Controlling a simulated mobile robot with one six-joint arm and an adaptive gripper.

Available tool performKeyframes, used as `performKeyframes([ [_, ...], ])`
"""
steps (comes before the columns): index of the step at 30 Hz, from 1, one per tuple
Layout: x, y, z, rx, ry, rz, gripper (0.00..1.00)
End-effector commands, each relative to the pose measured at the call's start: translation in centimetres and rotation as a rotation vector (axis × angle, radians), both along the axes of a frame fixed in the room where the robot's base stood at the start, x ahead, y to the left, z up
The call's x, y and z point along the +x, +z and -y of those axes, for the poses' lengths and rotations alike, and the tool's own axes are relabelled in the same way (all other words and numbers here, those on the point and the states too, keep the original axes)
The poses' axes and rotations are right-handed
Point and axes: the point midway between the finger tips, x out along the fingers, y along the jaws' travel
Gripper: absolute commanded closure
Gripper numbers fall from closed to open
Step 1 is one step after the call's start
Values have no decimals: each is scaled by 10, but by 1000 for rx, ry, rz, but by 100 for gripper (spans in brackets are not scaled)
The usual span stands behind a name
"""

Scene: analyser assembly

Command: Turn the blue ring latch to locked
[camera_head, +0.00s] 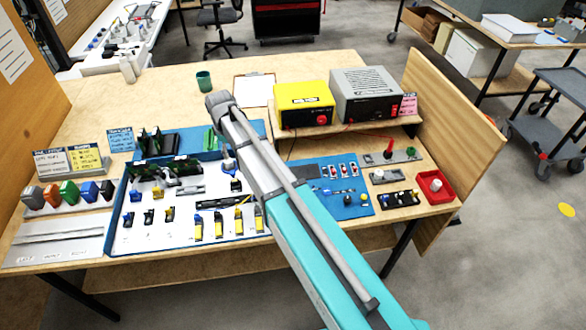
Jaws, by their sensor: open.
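I cannot single out the blue ring latch in the head view; the small parts are too small to tell apart. More small blue, black and yellow parts stand in rows on the white board with a blue rim (150,238) left of my arm. My arm reaches from the lower right up over the middle of the table and covers part of both areas. I cannot make out my gripper's fingers.
A yellow box (303,103) and a grey power unit (366,95) stand on a raised shelf at the back right. A red tray (435,187) is at the right edge. Coloured bins (69,191) stand at the left. The table's back left is mostly clear.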

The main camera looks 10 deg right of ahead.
Motion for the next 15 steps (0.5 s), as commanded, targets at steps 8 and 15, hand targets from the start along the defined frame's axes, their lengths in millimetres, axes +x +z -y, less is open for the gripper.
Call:
performKeyframes([
  [8, -1, 27, 0, 0, 0, 0, 35],
  [15, -8, 36, 8, 0, -24, -1, 35],
])
